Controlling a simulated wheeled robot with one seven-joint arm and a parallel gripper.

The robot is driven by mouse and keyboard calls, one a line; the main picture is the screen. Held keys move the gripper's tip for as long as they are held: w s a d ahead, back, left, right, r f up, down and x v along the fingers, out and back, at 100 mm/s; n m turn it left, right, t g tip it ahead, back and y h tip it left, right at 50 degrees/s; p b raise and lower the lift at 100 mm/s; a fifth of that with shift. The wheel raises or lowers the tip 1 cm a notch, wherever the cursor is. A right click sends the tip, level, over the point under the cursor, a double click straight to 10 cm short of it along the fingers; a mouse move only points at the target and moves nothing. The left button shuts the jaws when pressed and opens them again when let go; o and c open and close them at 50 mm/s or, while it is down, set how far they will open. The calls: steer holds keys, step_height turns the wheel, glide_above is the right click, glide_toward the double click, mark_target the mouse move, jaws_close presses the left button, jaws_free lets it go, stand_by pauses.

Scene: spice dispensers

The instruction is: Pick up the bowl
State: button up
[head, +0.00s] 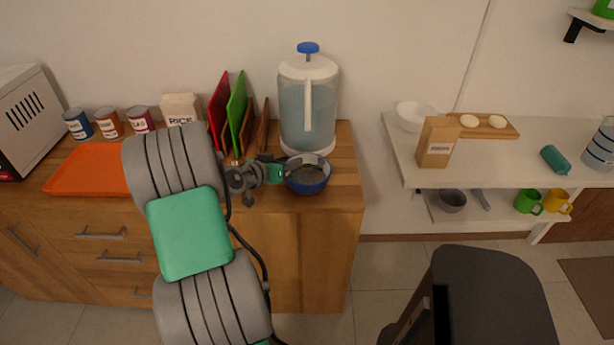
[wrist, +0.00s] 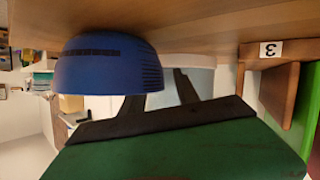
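The blue bowl (head: 308,179) with a grey inside stands upright on the wooden counter near its right front, just in front of the water jug. My gripper (head: 292,168) is at the bowl's left and back rim in the head view. In the wrist view, which is upside down, the blue bowl (wrist: 105,68) fills the upper left. There my gripper (wrist: 160,98) has its two dark fingers apart. One finger passes behind the bowl's rim, its tip hidden. The other stands outside the bowl, with a visible gap to the wall.
Red and green boards (head: 236,105) stand upright to the left. An orange tray (head: 88,171) and several cans lie further left. The counter's right end is bare.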

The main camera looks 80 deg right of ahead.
steer(key=shift+c, duration=0.5)
jaws_close()
stand_by(0.8)
